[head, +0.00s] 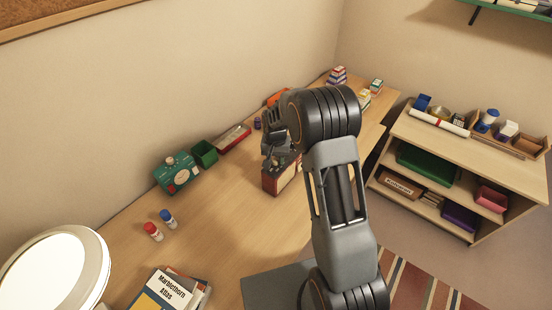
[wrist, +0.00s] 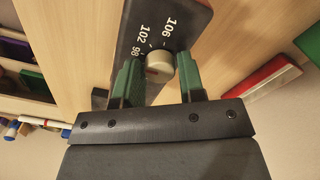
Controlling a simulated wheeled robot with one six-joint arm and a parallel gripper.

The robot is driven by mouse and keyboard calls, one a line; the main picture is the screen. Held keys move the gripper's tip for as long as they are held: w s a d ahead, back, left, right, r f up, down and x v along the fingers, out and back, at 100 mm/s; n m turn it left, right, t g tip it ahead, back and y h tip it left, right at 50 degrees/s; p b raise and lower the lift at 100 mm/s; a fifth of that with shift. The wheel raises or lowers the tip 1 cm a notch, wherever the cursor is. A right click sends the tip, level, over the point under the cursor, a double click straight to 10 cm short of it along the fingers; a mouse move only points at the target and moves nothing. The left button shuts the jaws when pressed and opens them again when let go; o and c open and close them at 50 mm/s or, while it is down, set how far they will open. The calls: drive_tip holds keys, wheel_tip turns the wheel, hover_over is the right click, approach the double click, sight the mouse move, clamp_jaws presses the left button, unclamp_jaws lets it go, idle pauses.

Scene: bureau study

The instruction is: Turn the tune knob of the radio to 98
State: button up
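The radio (head: 283,180) is a box with reddish sides on the desk, partly hidden by my arm in the head view. In the wrist view its dark panel (wrist: 185,14) carries white numbers 106, 102 and 98. The pale round tune knob (wrist: 160,68) sits below these numbers, with a small reddish mark on its left side that seems to face the 98 side. My gripper (wrist: 161,62) has its two green fingers on opposite sides of the knob, and the tips appear to touch it. In the head view my gripper (head: 272,150) is over the radio.
A teal device (head: 178,173), a green container (head: 205,154) and a red tray (head: 233,138) stand along the wall. Two small bottles (head: 153,231), books (head: 170,290) and a lamp (head: 55,270) are nearer. The desk (head: 225,225) before the radio is clear.

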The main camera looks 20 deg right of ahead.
sight(277, 167)
drive_tip(key=o, duration=0.4)
drive_tip(key=shift+c, duration=0.2)
wheel_tip(277, 167, up, 14)
drive_tip(key=b, duration=0.1)
drive_tip(key=shift+f, duration=0.1)
idle(0.6)
drive_tip(key=s+r+n+t, duration=0.2)
drive_tip(key=s, duration=0.9)
drive_tip(key=s+r+n+t, duration=0.2)
drive_tip(key=s, duration=1)
drive_tip(key=shift+r, duration=0.2)
